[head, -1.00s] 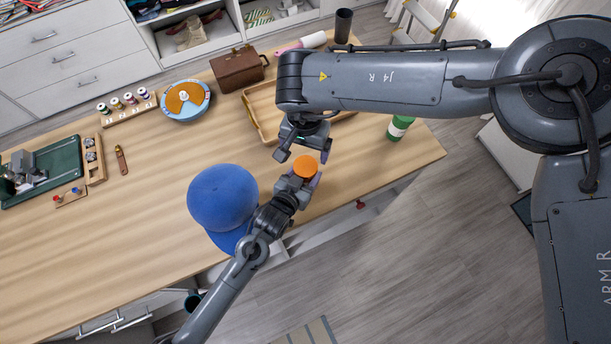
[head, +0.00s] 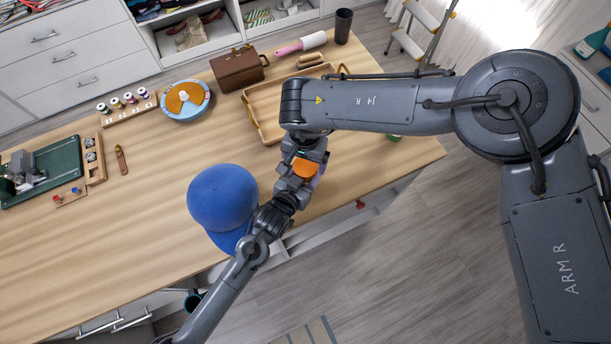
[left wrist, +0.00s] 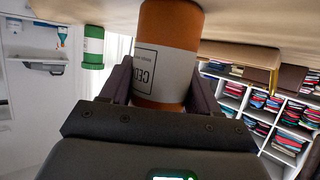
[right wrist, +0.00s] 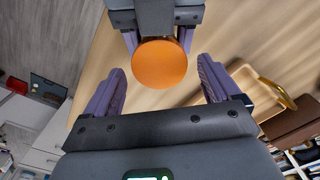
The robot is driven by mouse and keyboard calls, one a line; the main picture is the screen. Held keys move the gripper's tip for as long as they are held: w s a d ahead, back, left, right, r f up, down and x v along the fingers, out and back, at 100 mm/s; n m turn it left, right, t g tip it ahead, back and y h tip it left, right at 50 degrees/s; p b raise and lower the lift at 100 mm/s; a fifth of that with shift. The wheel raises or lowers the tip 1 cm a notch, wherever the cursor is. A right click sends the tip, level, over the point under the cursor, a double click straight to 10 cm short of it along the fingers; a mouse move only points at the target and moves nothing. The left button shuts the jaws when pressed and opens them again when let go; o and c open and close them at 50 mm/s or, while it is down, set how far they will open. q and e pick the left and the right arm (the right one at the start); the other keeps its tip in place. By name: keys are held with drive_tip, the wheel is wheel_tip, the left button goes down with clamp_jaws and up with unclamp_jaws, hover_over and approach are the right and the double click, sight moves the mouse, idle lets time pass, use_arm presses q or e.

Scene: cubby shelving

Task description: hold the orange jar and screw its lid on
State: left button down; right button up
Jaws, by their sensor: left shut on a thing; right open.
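The orange jar (head: 303,169) stands upright at the table's front edge. My left gripper (head: 296,184) is shut on its sides; in the left wrist view the jar (left wrist: 166,62) shows a pale label between the fingers. In the right wrist view a flat round orange top, the lid (right wrist: 160,64), faces the camera. Whether it is threaded on the jar cannot be seen. My right gripper (head: 306,152) is open close above the jar, its fingers spread to either side of the lid and apart from it in the right wrist view.
A blue cap (head: 222,197) lies left of the jar, close to my left arm. A wooden tray (head: 262,128) is behind. A green jar (left wrist: 92,48) stands to the right, mostly hidden by my right arm in the head view.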

drive_tip(key=shift+f, duration=0.8)
drive_tip(key=c, duration=1.1)
drive_tip(key=m, duration=0.4)
drive_tip(key=shift+m, duration=0.4)
drive_tip(key=m, duration=0.5)
drive_tip(key=o, duration=1.2)
drive_tip(key=shift+c, duration=0.2)
